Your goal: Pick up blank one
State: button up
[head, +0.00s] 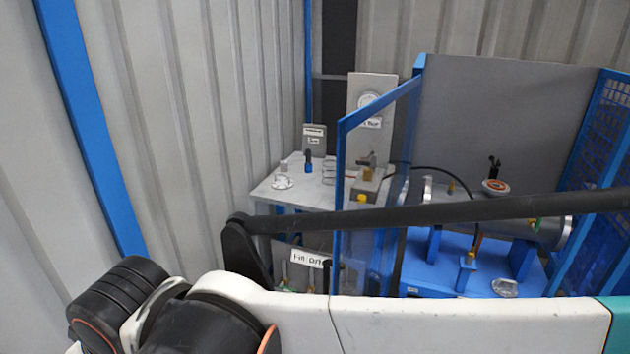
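I cannot tell for certain which thing is blank one. A small round silvery piece (283,182) lies on the left part of the light grey bench (262,190). Another silvery round piece (505,287) lies on the blue stand (425,275) at the lower right. Either may be a blank, but both are too small to read any mark. A grey horizontal cylinder (550,232) is above the blue stand, partly hidden behind a dark bar. My white and black arm links cross the bottom of the view. My gripper is not in view.
A blue-framed clear panel (343,200) stands between bench and cylinder. A dark bar (400,215) crosses in front. Blue mesh (605,130) closes the right side. A gauge board (370,100) stands behind the bench, and a labelled box (306,259) is below it.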

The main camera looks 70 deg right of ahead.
aim_at(285, 183)
jog(key=i+l+z, duration=0.25)
jog(key=z, duration=0.2)
jog(key=i+l+z, duration=0.15)
jog(key=i+z, duration=0.15)
jog(key=z, duration=0.15)
jog(key=i+z, duration=0.3)
jog(key=z, duration=0.15)
jog(key=i+z, duration=0.3)
jog(key=z, duration=0.15)
jog(key=i+j+z, duration=0.2)
jog(key=z, duration=0.3)
jog(key=i+z, duration=0.35)
jog(key=i, duration=0.15)
jog(key=i+z, duration=0.35)
jog(key=i, duration=0.15)
